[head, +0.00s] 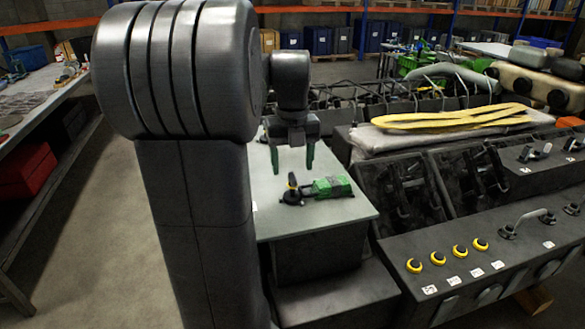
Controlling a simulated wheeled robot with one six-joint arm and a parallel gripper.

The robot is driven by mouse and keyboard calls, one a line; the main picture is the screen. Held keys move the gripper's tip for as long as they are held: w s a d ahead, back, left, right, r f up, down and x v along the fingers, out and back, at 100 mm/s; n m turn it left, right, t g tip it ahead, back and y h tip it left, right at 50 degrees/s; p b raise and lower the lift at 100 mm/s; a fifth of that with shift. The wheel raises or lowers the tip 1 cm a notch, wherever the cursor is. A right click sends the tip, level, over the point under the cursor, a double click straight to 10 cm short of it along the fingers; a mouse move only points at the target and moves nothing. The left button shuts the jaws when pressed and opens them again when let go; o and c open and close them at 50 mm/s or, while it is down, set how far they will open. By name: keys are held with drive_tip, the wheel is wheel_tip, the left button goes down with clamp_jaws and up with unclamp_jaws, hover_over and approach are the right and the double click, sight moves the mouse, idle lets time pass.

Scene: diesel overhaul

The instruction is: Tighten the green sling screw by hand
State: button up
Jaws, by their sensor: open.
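A green sling (332,187) lies on the grey tabletop (268,222). My gripper (291,161) points down above this fitting. Its two green-tipped fingers are apart, and nothing shows between them.
A dark engine block with yellow-ringed round fittings (447,254) stands right of the small table. Yellow slings (450,118) lie on a grey pad behind. A workbench (40,95) with a red box (28,173) below is at left. Floor between is clear.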

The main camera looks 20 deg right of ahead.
drive_tip(key=shift+n, duration=0.5)
